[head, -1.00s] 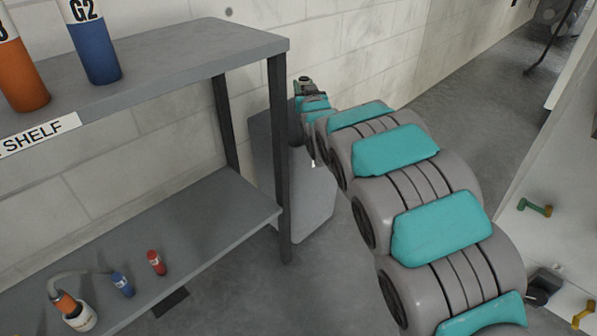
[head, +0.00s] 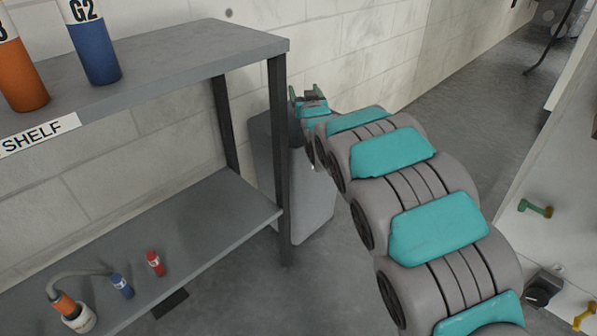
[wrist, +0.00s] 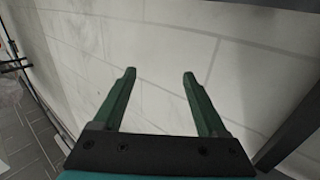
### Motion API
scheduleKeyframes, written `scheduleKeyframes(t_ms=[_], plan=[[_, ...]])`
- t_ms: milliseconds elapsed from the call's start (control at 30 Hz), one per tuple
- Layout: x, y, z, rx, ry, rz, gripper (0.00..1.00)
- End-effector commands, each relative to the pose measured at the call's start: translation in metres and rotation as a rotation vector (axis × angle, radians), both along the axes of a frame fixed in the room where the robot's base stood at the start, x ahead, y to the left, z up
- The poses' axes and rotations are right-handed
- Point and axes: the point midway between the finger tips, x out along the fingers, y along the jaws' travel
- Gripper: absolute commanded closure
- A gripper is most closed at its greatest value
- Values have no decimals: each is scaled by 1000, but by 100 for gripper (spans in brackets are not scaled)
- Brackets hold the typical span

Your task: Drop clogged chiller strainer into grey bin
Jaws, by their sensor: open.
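My gripper (head: 305,93) is at the far end of my outstretched arm, beyond the right end of the shelf and close to the wall. In the wrist view, its two green fingers (wrist: 158,92) are wide apart with nothing between them, facing the pale wall. A tall grey box-like body (head: 312,200), which looks like the grey bin, stands on the floor behind the shelf's right leg. My arm and the shelf leg cover part of it, and its inside cannot be seen. I cannot make out the strainer in any view.
The grey shelf (head: 190,62) holds orange and blue cylinders on top. Its lower board has a small red cylinder (head: 155,263), a small blue one (head: 122,286) and a white-and-orange piece with a hose (head: 72,312). A white panel with fittings (head: 535,208) stands right. Floor beyond is clear.

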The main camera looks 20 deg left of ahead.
Motion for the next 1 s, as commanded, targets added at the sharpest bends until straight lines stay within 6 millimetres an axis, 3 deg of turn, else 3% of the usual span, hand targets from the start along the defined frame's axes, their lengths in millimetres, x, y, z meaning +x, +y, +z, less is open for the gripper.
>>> scheduleKeyframes(t_ms=[267,800,1000], plan=[[-10,-5,1,1,-1,1,25],[-63,-39,0,-2,1,-1,25],[-67,-41,0,0,0,0,25]])
